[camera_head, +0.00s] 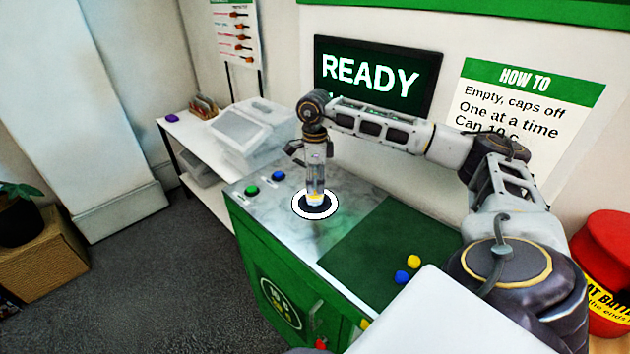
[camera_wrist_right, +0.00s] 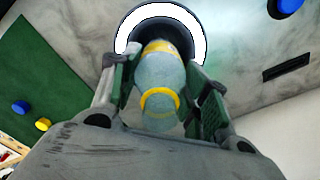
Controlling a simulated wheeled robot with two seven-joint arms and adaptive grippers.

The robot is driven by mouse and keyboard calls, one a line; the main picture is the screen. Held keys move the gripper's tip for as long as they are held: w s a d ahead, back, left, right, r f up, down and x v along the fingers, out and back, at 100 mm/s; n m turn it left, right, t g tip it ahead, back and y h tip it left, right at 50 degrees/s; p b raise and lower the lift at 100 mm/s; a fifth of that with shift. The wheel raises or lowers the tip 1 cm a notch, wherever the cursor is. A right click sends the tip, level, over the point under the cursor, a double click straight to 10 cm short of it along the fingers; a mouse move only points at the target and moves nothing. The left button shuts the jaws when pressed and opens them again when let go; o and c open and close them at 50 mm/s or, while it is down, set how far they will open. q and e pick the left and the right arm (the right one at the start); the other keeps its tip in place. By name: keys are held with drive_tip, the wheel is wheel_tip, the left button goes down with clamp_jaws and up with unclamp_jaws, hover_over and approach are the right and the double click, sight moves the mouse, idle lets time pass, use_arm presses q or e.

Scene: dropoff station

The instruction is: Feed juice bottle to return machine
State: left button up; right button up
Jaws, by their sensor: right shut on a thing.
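My right gripper (camera_wrist_right: 163,95) is shut on the juice bottle (camera_wrist_right: 160,78), a pale translucent bottle with yellow bands. In the head view the bottle (camera_head: 316,188) hangs upright below my right gripper (camera_head: 316,160), with its lower end at the opening. The return machine (camera_head: 265,237) is a green cabinet with a grey top. Its round dark opening is ringed in white (camera_head: 296,204); the ring (camera_wrist_right: 127,31) also shows in the wrist view. The bottle's far end overlaps the dark opening there; how deep it sits is hidden. My left gripper is out of view.
A green button (camera_head: 251,190) and a blue button (camera_head: 278,176) sit left of the opening. A green mat (camera_head: 365,240) with blue and yellow round pieces lies to the right. A screen (camera_head: 376,77) reads READY. A red bin (camera_head: 605,245) stands at far right.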

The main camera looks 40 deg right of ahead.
sight(315, 195)
drive_tip(key=shift+f+b, duration=1.95)
drive_tip(key=shift+f, duration=0.95)
idle(4.0)
idle(0.3)
drive_tip(key=o, duration=1.2)
